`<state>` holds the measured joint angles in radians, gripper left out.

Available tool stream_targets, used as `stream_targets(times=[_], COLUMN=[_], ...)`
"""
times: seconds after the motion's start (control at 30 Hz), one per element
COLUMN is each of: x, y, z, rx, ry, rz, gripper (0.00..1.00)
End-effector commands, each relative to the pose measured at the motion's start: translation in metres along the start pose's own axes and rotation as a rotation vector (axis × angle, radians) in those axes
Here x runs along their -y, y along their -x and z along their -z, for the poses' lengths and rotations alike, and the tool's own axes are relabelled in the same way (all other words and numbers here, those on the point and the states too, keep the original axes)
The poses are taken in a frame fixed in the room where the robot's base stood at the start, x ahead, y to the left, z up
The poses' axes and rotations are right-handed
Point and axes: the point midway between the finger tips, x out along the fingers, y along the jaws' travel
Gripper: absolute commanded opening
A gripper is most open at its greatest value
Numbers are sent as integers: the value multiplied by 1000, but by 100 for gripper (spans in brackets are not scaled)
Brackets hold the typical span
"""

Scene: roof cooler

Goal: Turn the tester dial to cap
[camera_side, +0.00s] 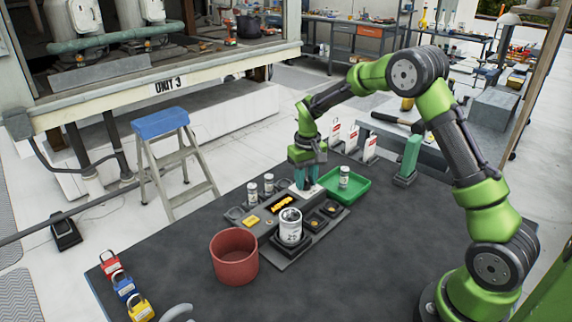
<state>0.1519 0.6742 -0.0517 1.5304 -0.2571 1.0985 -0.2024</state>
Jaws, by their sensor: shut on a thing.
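The tester (268,228) is a dark grey console on the table, with an orange lit display (282,203) and a yellow block (251,221) on it. My gripper (305,187) points down at the tester's back right end, over a pale panel (316,191). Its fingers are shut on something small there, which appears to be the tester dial. The dial and its markings are hidden by the fingers, so its setting cannot be read. A large white labelled can (290,226) stands upright on the tester's front part, beside small dark sockets (320,215).
A green tray (354,195) with a small white can (344,176) is right of my gripper. Two similar cans (260,188) stand at the tester's back left. A red bin (234,268) is in front. Padlocks (125,285) lie front left. Red-and-white tags (353,139) stand behind.

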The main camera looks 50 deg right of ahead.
Motion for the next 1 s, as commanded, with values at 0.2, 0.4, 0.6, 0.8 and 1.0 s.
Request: stream_targets(times=[0.2,0.4,0.6,0.8,1.0], x=[0,0,0,0,0], y=[1,1,1,0,4], z=[0,0,0,0,0], rx=[-2,-2,-1,-1,-1], ry=[-18,-18,-17,-16,-16], rz=[0,1,1,0,0], gripper=[1,1,49,57,57])
